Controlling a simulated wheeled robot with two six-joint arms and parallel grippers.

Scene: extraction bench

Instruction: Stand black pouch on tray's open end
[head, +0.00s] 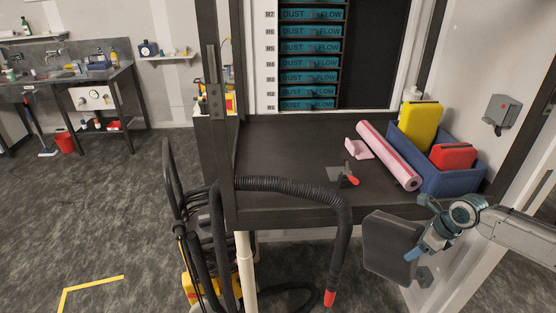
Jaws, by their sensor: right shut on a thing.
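The black pouch (388,246), dark grey and boxy with rounded corners, is in the lower right of the head view. My right gripper (418,250) is shut on its right side and holds it tilted in the air, in front of and below the bench's front edge. The blue tray (452,184) sits at the right end of the bench, above and behind the pouch. A yellow pouch (420,124) and a red pouch (453,157) stand in it. The tray's floor is mostly hidden. My left gripper is out of view.
On the bench (285,155) lie a pink roll (388,155) against the tray, a pink block (358,148) and a scraper with a red handle (351,176). A white bottle (412,93) stands behind. The bench's left part is clear. A black hose (290,186) crosses the front edge.

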